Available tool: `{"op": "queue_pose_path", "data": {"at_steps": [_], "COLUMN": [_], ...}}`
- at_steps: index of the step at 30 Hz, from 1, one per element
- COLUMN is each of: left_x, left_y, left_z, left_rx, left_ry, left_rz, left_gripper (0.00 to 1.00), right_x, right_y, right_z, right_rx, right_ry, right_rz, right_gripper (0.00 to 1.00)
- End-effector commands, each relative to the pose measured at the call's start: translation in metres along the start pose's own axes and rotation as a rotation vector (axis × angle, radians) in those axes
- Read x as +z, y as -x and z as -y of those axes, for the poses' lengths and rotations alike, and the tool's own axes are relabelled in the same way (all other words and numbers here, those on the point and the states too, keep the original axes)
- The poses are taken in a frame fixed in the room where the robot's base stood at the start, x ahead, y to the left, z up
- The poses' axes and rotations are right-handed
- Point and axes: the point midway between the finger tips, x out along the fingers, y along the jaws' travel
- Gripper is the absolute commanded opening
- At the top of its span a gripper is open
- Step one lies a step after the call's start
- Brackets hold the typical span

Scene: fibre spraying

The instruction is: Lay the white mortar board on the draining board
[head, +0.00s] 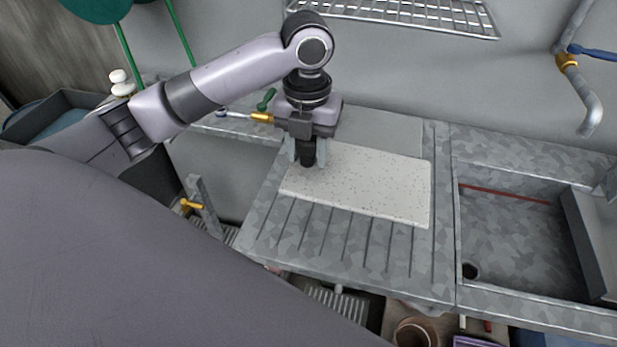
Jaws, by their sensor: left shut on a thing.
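The white mortar board (375,184) is a pale speckled slab, level over the grooved grey draining board (290,238). It covers the back part of the grooves; I cannot tell whether it rests fully on them or is slightly above. My left gripper (308,160) points down at the board's left back corner, its fingers shut around a dark piece there that looks like part of the board. The gripper hides that corner. My right gripper is not in view.
A sink basin (505,235) with a drain hole lies to the right of the draining board. A wire rack (410,14) hangs on the back wall. A pipe with a blue-handled tap (590,52) is at the upper right. Grooves at the front are bare.

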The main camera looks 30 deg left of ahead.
Motion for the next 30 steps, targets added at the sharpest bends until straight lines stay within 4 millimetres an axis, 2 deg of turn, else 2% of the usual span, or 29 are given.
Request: {"op": "queue_pose_path", "data": {"at_steps": [3,11,18,25,26,27,30], "left_x": [0.0,0.001,0.0,0.001,0.001,0.001,0.001], "left_y": [-0.023,-0.043,-0.076,-0.08,-0.08,-0.08,-0.08], "left_z": [0.0,0.0,0.0,0.0,-0.001,-0.001,-0.001], "left_rx": [-0.002,-0.002,-0.002,-0.001,0.001,0.001,0.0], "left_ry": [0.002,0.002,0.001,0.001,0.001,0.001,0.002], "left_rz": [0.0,0.002,0.0,0.003,0.002,0.002,0.001], "left_gripper": [0.01,0.01,0.01,0.01,0.53,0.66,0.69], "right_x": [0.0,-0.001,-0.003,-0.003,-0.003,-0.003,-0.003], "right_y": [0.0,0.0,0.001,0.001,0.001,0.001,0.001], "right_z": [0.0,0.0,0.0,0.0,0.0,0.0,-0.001], "right_rx": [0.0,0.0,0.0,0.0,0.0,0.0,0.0], "right_ry": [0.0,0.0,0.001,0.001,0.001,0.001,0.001], "right_rz": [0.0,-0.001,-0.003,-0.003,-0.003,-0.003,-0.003], "right_gripper": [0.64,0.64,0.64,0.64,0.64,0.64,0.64]}}
